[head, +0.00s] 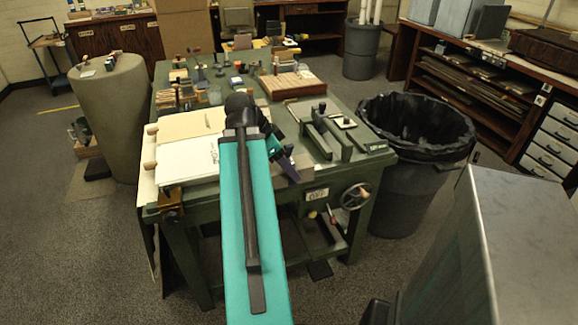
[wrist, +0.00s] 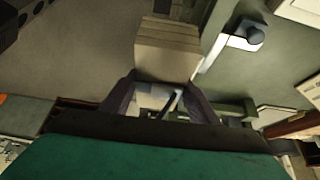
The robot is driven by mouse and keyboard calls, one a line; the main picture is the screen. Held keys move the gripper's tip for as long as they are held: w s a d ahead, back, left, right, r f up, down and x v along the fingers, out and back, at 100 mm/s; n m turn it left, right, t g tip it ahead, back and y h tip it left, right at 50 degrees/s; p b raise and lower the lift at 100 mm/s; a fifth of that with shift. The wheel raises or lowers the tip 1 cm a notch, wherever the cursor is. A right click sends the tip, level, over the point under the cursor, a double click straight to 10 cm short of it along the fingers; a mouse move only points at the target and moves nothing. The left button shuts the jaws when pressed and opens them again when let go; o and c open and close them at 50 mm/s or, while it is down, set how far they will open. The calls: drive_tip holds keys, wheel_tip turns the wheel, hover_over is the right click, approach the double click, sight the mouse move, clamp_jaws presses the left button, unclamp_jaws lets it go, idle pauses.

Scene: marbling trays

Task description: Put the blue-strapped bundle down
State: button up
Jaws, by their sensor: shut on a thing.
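My gripper (wrist: 160,84) is shut on a pale beige, layered block-like bundle (wrist: 167,45), which sticks out past the dark fingertips in the wrist view. A dark blue strip (wrist: 172,103) shows between the fingers; I cannot tell whether it is the bundle's strap. In the head view my teal arm reaches over the green bench (head: 320,177), and a dark finger (head: 289,172) shows near its front edge. The bundle is mostly hidden there by my arm. I cannot tell whether it touches anything below.
Pale sheets or boards (head: 187,145) lie left of my arm. A dark green clamp-like tool (head: 325,135) stands on the right of the bench, and wooden blocks (head: 291,84) lie farther back. A black-lined bin (head: 410,190) stands right of the bench. Grey floor (head: 100,250) is open at left.

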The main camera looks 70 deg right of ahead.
drive_tip(key=shift+w+d+r+p, duration=0.1)
drive_tip(key=shift+d+r+p, duration=0.05)
drive_tip(key=shift+p, duration=0.4)
drive_tip(key=shift+d+r+p, duration=0.1)
drive_tip(key=shift+d+p, duration=0.1)
drive_tip(key=shift+p, duration=0.55)
drive_tip(key=shift+w+d+p, duration=0.1)
drive_tip(key=shift+d+p, duration=0.05)
drive_tip(key=shift+p, duration=0.2)
drive_tip(key=p, duration=0.3)
drive_tip(key=d+p, duration=0.1)
drive_tip(key=p, duration=0.2)
drive_tip(key=shift+w+d, duration=0.25)
drive_tip(key=w+d+f+p, duration=0.2)
drive_tip(key=w+d+p, duration=0.1)
drive_tip(key=d, duration=0.9)
drive_tip(key=shift+w+d, duration=0.35)
drive_tip(key=shift+w, duration=0.35)
drive_tip(key=shift+f+p, duration=0.9)
drive_tip(key=shift+f, duration=0.85)
